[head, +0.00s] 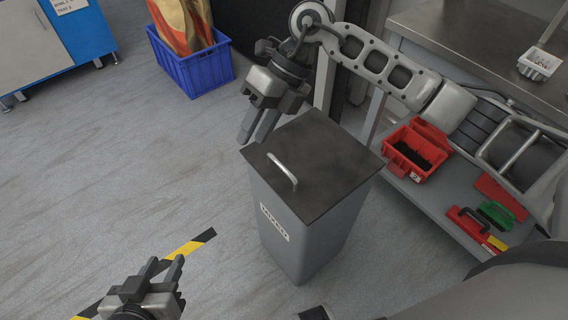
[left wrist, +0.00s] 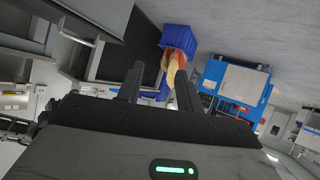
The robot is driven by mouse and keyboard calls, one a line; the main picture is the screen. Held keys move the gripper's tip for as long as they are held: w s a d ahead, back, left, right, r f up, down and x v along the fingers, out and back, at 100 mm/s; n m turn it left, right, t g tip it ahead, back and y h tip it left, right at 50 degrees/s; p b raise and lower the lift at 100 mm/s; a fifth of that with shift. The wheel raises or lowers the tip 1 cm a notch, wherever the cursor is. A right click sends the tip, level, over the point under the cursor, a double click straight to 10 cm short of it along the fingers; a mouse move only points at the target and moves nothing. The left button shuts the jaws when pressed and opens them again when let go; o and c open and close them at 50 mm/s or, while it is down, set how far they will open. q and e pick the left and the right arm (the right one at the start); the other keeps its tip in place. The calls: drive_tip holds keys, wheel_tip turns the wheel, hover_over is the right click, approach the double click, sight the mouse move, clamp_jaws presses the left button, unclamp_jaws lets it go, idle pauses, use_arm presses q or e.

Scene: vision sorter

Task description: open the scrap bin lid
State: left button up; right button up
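The scrap bin (head: 292,236) is a tall grey bin marked "MIXED" in the head view. Its dark lid (head: 325,165) lies flat and shut on top, with a pale bar handle (head: 282,171) near its left edge. My right gripper (head: 257,138) is above and left of the handle, near the lid's back left corner in the picture. Its fingers point down, appear apart and hold nothing. My left gripper (head: 163,268) is low at the left, away from the bin. Its fingers are apart and empty, as the left wrist view (left wrist: 158,85) also shows.
A blue crate (head: 200,72) with a bag stands behind the bin; it also shows in the left wrist view (left wrist: 180,38). Right of the bin, a bench (head: 470,35) has a lower shelf with a red box (head: 415,150) and tools. Floor left of the bin is clear.

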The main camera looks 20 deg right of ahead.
drive_tip(key=w+d+r+m+t+h, duration=0.1)
drive_tip(key=w+d+h, duration=0.35)
drive_tip(key=d, duration=0.45)
drive_tip(key=x, duration=0.7)
drive_tip(key=b+x, duration=0.1)
drive_tip(key=x, duration=0.7)
drive_tip(key=shift+s+f, duration=0.25)
clamp_jaws()
